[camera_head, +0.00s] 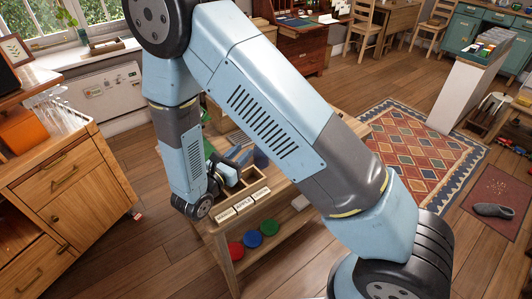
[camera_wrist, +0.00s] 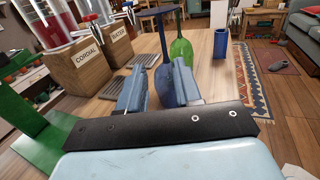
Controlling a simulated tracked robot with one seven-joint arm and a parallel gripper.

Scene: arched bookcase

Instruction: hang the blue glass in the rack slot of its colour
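The blue glass (camera_wrist: 162,42) appears in the wrist view as a disc-shaped foot at the top, a thin stem and a wider blue bowl low down. The bowl is partly hidden behind my gripper's right finger. My gripper (camera_wrist: 158,92) has its two fingers apart, with the glass at or just beyond the gap; I cannot tell if they touch it. In the head view my gripper (camera_head: 226,177) is over the small table, and the glass is not clearly visible. I cannot clearly identify the rack slots in either view.
A green glass or bottle (camera_wrist: 181,50) stands just behind the blue glass. A blue cup (camera_wrist: 221,44) is farther right. Wooden dispensers labelled CORDIAL (camera_wrist: 92,68) and WATER (camera_wrist: 118,42) stand left. A green panel (camera_wrist: 25,110) is at the left edge.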

